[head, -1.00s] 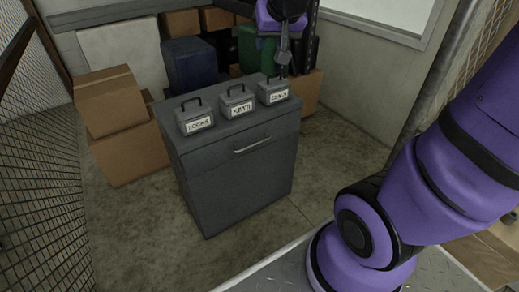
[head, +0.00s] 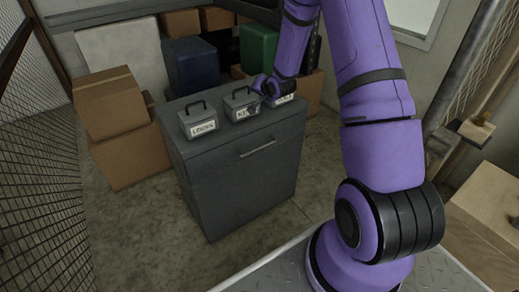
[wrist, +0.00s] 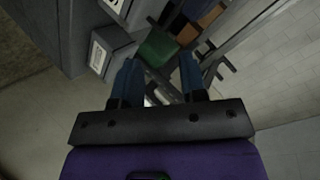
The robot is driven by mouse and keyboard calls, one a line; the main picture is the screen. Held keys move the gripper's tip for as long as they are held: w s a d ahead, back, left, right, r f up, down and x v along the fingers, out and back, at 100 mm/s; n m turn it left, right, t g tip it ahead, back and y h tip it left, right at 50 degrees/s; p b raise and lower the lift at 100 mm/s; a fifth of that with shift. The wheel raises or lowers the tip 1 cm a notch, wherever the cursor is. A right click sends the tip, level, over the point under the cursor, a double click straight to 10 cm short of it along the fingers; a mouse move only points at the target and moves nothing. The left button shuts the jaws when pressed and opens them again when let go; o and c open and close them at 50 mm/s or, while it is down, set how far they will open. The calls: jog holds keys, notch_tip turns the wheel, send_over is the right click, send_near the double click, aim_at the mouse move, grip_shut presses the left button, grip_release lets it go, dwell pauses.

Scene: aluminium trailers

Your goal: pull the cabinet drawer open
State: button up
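The grey cabinet (head: 230,195) stands on the floor at the centre of the head view. Its drawer front (head: 215,165) looks flush with the body, so the drawer appears closed. A thin pale bar handle (head: 257,148) is on the upper front. My gripper (head: 256,107) is above the cabinet top by the labelled boxes, apart from the handle; it is small and partly hidden by my wrist there. In the wrist view my gripper (wrist: 160,75) has two blue fingers spread apart with nothing held between them. The handle cannot be made out in the wrist view.
Several grey labelled boxes with handles, such as the left one (head: 198,122), stand on the cabinet top. Cardboard boxes (head: 125,150) are stacked at left, beside a mesh wall (head: 40,190). The floor in front of the cabinet (head: 260,235) is clear.

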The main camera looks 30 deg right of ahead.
notch_tip(320, 180, down, 17)
jog(key=s+d+m+t+y, duration=0.1)
jog(key=d+m+t, duration=0.1)
jog(key=d+m, duration=0.15)
jog(key=m+t, duration=0.2)
jog(key=m, duration=0.2)
send_near(260, 148)
jog(key=x, duration=1)
jog(key=shift+w+f, duration=0.3)
grip_shut()
